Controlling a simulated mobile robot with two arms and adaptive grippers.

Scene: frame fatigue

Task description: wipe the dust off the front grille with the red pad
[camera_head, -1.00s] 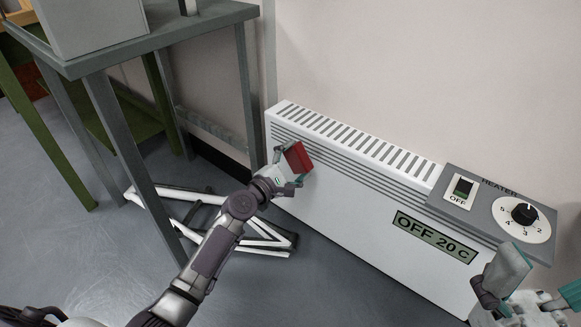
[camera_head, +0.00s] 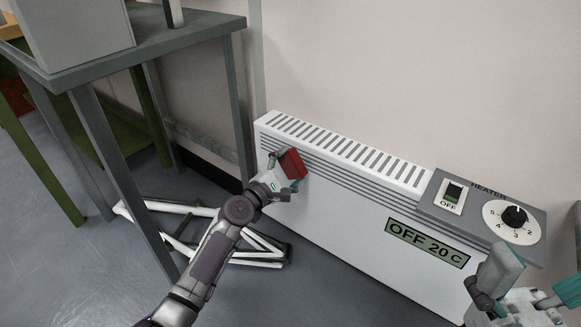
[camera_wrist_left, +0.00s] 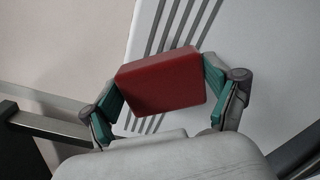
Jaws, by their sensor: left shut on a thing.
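The red pad (camera_head: 293,163) is in my left gripper (camera_head: 283,172), which is shut on it. In the left wrist view the red pad (camera_wrist_left: 162,82) sits between the two teal-lined fingers of my left gripper (camera_wrist_left: 160,92). The pad is at the left part of the front grille (camera_head: 345,177), a band of dark horizontal slots on the white heater. Whether the pad touches the slots I cannot tell. No dust can be made out at this size. My right gripper (camera_head: 518,282) is at the lower right, partly cut off, with its fingers apart and nothing seen between them.
The heater (camera_head: 350,220) stands against the wall, with a switch and dial panel (camera_head: 480,212) and a display reading OFF 20 C (camera_head: 427,242). A grey table (camera_head: 185,38) stands at the left. A white folded frame (camera_head: 255,258) lies on the floor below my left arm.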

